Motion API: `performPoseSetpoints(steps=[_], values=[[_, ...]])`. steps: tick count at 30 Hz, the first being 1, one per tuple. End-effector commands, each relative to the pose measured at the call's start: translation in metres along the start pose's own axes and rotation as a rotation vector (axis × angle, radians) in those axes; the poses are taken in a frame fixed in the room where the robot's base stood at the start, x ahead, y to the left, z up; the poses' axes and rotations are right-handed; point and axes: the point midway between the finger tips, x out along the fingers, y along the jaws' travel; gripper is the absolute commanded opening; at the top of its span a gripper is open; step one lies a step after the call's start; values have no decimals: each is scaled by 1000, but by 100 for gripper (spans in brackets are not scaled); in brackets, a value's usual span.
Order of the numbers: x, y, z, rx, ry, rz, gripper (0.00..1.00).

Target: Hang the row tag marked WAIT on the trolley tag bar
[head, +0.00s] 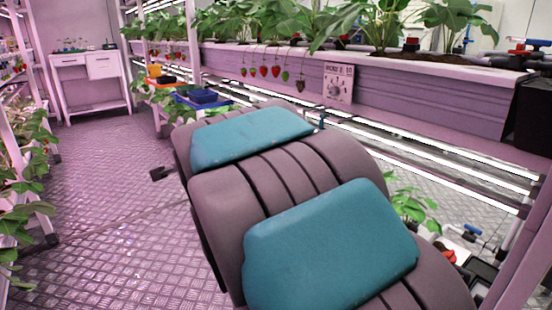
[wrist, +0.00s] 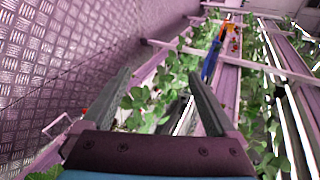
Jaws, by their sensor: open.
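My gripper (wrist: 160,75) is open in the wrist view, with its two dark fingers spread apart and nothing held between them. Green leaves and a pale rail lie beyond the fingers. A white tag or card (head: 339,83) with dark print and a round figure hangs on the front of the plant trough in the head view; its words are too small to read. I cannot make out a tag that reads WAIT, or the trolley tag bar. In the head view my own arm covers the centre and hides my gripper.
A plant trough (head: 440,92) runs across the back, with strawberries (head: 264,71) hanging in front. A blue tray (head: 203,103) and an orange bin (head: 157,71) stand at its left end. A white cabinet (head: 98,85) is far left. The metal floor (head: 115,200) between the racks is clear.

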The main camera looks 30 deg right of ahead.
Motion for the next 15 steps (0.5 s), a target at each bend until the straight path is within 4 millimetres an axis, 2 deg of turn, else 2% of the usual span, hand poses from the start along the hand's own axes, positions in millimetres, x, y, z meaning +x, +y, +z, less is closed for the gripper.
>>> performPoseSetpoints(steps=[1, 3, 6, 8, 9, 11, 12, 15], values=[[22, -17, -21, 133, 69, -81, 92], [38, -50, -54, 340, 165, -222, 92], [51, -78, -107, 628, 293, -427, 92], [53, -86, -139, 794, 364, -556, 92], [53, -86, -160, 902, 411, -644, 92], [51, -81, -189, 1054, 478, -774, 92], [47, -76, -207, 1147, 519, -863, 92], [38, -50, -241, 1334, 614, -1064, 92]])
